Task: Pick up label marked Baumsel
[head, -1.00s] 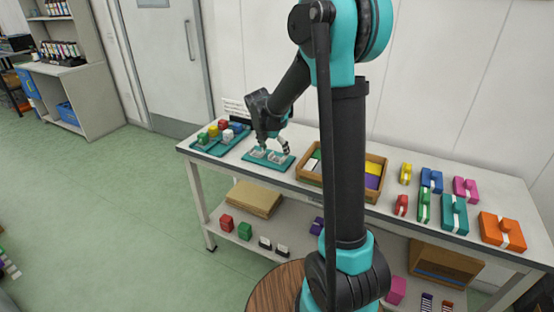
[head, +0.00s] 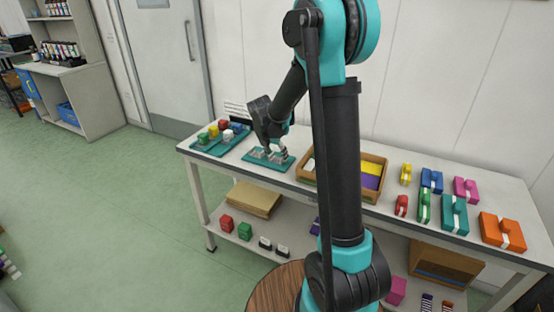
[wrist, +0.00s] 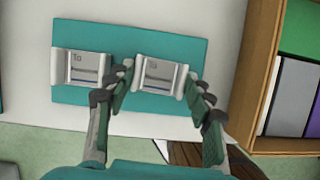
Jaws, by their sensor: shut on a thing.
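A teal tray (wrist: 140,30) on the white table holds two small pale labels in grey-white holders. The left label (wrist: 87,68) reads something like "To". The right label (wrist: 159,73) has short text that I cannot read surely, so I cannot tell whether it says Baumsel. My gripper (wrist: 157,82) is shut on the right label, one finger at each side, and the label is slightly tilted against the left one. It is still at the tray, and I cannot tell whether it is lifted. In the head view my gripper (head: 277,153) is over the right part of the teal tray (head: 255,164).
A wooden box (wrist: 262,70) with coloured compartments stands close to the right of the tray. Another teal tray with coloured blocks (head: 213,131) is at the left. Several coloured boxes (head: 454,214) stand farther right on the table.

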